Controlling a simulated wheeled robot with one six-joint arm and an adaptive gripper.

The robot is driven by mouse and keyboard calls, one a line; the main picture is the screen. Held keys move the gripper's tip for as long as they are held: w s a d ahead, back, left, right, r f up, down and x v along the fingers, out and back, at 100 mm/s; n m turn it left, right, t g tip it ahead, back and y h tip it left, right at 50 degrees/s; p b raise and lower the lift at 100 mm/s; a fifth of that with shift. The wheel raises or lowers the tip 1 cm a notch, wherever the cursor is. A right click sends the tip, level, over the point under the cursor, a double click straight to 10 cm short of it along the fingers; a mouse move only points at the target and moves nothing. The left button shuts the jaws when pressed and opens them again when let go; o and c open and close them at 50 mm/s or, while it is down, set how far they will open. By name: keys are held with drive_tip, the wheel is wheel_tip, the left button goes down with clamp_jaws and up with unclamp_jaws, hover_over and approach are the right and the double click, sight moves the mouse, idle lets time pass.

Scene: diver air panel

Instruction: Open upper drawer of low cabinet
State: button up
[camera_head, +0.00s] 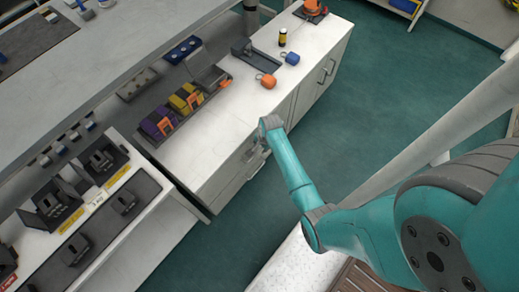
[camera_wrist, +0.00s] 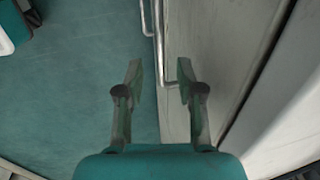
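The low cabinet (camera_head: 222,125) has a white top and pale fronts, seen from above in the head view. Its drawer front (camera_head: 228,178) is at the near left end and looks closed; my arm covers part of it. My gripper (camera_wrist: 160,78) is at this front, its fingers apart and empty in the wrist view. A metal bar handle (camera_wrist: 161,48) on the pale front (camera_wrist: 205,45) runs down to a bend between the fingertips, closer to the right finger. Contact cannot be told. In the head view the gripper is small and partly hidden by my wrist.
Orange (camera_head: 268,81) and blue (camera_head: 292,58) tagged items, a yellow-black bottle (camera_head: 283,37) and a tray of coloured blocks (camera_head: 178,108) stand on the cabinet top. Door handles (camera_head: 328,72) stick out farther along. Green floor (camera_head: 385,75) in front is clear.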

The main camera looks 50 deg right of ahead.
sight(258, 151)
drive_tip(key=shift+w+a+f, duration=0.1)
drive_tip(key=shift+w+f, duration=0.1)
drive_tip(key=shift+f, duration=0.75)
drive_tip(key=shift+w+f, duration=0.15)
drive_tip(key=shift+f, duration=0.8)
clamp_jaws()
